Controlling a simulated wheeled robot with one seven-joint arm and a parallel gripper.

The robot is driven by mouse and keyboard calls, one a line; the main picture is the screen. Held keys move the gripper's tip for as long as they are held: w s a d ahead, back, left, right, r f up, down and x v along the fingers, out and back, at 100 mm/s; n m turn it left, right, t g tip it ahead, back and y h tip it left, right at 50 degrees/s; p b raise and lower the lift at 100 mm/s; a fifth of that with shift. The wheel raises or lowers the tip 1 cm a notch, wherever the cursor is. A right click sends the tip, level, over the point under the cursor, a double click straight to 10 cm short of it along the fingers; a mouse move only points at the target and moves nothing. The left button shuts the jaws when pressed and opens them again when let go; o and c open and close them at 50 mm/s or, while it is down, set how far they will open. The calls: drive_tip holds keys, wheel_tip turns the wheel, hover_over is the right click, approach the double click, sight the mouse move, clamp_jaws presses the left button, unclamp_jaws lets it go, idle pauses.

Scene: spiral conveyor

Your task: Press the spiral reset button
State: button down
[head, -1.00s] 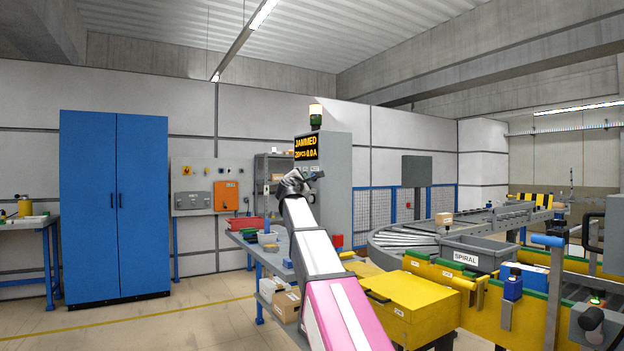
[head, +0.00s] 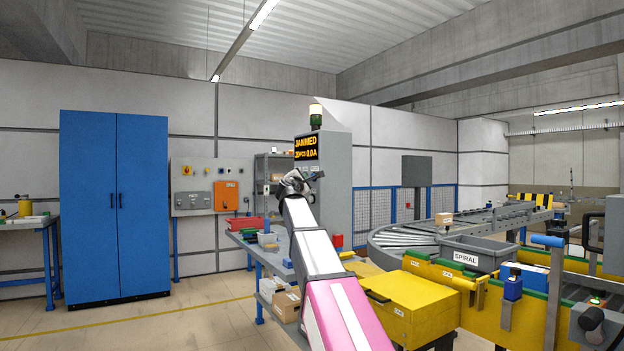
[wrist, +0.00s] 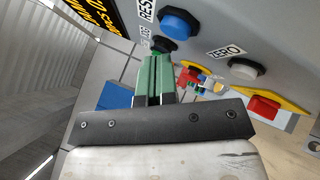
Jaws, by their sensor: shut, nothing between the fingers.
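The grey control cabinet (head: 340,185) carries a display (head: 306,147) that reads JAMMED. In the wrist view, a blue button (wrist: 178,22) sits on the panel beside a white label (wrist: 146,12) starting with "RES"; the rest of it is cut off. A black button (wrist: 163,45) lies just beyond my fingertips, and a whitish button (wrist: 245,68) sits by the ZERO label. My gripper (wrist: 153,60) is shut and empty, its green fingers just short of the black button and below the blue one. Contact cannot be told. In the head view my gripper (head: 316,175) is small, in front of the cabinet.
A red button on a yellow plate (wrist: 265,106) is at the right of the wrist view. A grey workbench (head: 270,245) with small bins stands left of my arm. The yellow conveyor unit (head: 410,300) and SPIRAL tote (head: 480,243) are to the right.

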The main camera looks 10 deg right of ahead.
drive_tip(key=shift+d, duration=0.1)
drive_tip(key=shift+w+d, duration=0.15)
drive_tip(key=shift+d, duration=0.15)
drive_tip(key=shift+w+d, duration=0.1)
drive_tip(key=shift+d, duration=0.3)
idle(1.0)
drive_tip(key=shift+s+a, duration=0.25)
drive_tip(key=shift+a, duration=0.55)
drive_tip(key=shift+a, duration=0.1)
drive_tip(key=a, duration=0.1)
drive_tip(key=s+a, duration=0.1)
drive_tip(key=a, duration=0.2)
drive_tip(key=shift+s+a, duration=0.25)
idle(0.8)
